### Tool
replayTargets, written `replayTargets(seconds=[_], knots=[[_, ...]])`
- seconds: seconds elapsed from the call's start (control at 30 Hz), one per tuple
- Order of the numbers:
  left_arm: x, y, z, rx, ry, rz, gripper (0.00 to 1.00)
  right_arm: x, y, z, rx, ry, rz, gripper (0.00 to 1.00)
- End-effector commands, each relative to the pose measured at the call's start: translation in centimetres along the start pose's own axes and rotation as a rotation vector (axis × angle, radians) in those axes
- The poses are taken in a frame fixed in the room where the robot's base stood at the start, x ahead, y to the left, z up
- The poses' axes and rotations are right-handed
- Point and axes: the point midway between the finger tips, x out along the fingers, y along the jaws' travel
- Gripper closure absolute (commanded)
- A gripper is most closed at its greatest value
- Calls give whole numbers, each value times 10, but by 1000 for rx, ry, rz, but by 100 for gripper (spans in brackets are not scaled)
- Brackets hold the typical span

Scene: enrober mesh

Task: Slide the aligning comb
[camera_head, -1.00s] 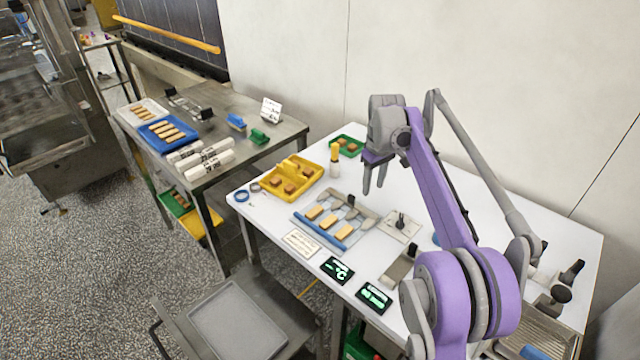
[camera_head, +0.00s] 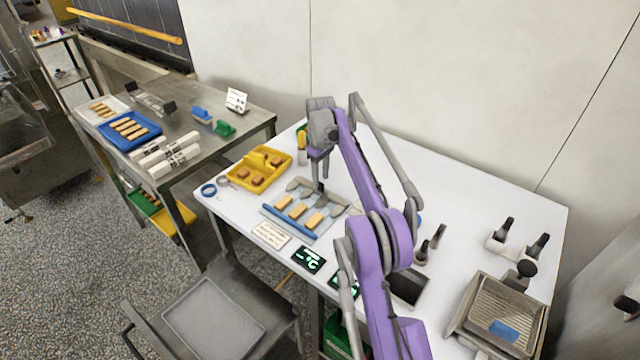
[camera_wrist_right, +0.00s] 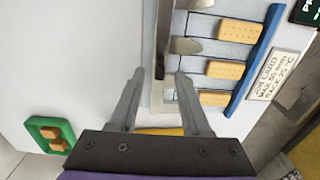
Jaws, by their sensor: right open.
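The aligning comb (camera_head: 335,201) is a grey toothed piece with a dark upright handle (camera_wrist_right: 160,60). It lies on a plate with a blue rail (camera_head: 288,223) along its front edge. Several tan bars (camera_head: 297,209) lie on the plate between the comb and the rail. My right gripper (camera_head: 319,178) points down at the comb, open. In the right wrist view its fingertips (camera_wrist_right: 160,74) stand on either side of the handle, with gaps showing. The gripper partly hides the comb in the head view. My left gripper is out of view.
A yellow tray (camera_head: 243,182) with brown pieces stands left of the plate. A job card (camera_head: 271,234) and a dark display (camera_head: 308,260) lie in front. A green tray (camera_wrist_right: 42,124) shows in the wrist view. A metal tray (camera_head: 455,318) stands at the right.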

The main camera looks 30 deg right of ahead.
Motion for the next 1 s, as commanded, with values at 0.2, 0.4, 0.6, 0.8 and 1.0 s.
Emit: replayTargets(seconds=[0.2, 0.4, 0.6, 0.8, 1.0], knots=[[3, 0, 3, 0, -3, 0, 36, 21, 0, 0, 0, 0, 0, 52], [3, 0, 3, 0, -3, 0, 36, 23, 0, 0, 0, 1, 0, 52], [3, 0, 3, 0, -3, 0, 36, 23, 0, 0, 0, 1, 0, 67], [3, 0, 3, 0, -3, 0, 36, 23, 0, 0, 0, 0, 0, 100], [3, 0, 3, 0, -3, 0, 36, 23, 0, 0, 0, 0, 0, 100]])
